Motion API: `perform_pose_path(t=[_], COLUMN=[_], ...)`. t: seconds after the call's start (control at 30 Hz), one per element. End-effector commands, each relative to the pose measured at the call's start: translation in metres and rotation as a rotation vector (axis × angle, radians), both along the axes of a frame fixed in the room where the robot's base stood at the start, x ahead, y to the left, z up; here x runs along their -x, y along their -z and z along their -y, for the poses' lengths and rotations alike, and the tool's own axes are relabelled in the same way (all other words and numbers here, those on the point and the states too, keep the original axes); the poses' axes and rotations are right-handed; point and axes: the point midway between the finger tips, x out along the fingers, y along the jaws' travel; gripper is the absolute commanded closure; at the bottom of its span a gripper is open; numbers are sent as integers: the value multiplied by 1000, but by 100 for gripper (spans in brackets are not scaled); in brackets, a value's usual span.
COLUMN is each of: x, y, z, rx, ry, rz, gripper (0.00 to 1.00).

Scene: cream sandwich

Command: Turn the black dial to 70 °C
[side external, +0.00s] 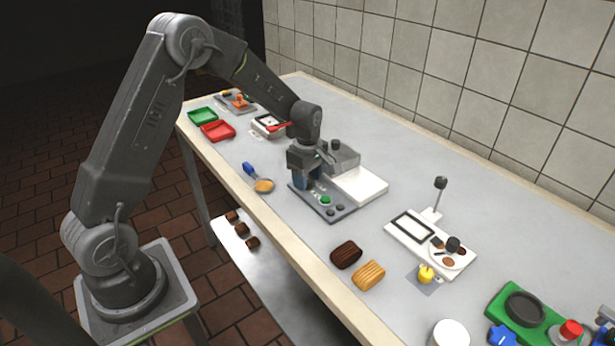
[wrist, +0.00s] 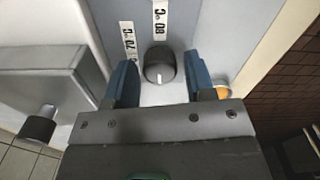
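The black dial (wrist: 160,62) is round, with a short white mark on its lower edge in the wrist view. Labels reading 70 °C (wrist: 129,40) and 80 °C (wrist: 160,18) lie above it, 70 to the upper left and 80 straight above. My gripper (wrist: 161,74) has its two blue fingers apart, one on each side of the dial, with visible gaps. In the side view my gripper (side external: 305,178) points down over the grey panel (side external: 332,214) and hides the dial there.
A grey box (side external: 340,158) with a dark knob stands close behind my gripper, beside a white slab (side external: 360,185). A green button (side external: 325,200) is on the panel. A blue-handled scoop (side external: 263,185) with orange contents lies to the left, near the table edge.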

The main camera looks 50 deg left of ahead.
Motion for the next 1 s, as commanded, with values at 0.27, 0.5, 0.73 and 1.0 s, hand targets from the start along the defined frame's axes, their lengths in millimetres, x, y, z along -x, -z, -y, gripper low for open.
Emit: perform_pose_path(t=[0.27, 0.5, 0.73, 1.0], x=[0, 0, 0, 0], y=[0, 0, -1, 0], z=[0, 0, 0, 0], rx=[0, 0, 0, -1], ry=[0, 2, 50, 226], rz=[0, 0, 0, -1], gripper=[77, 90, 90, 90])
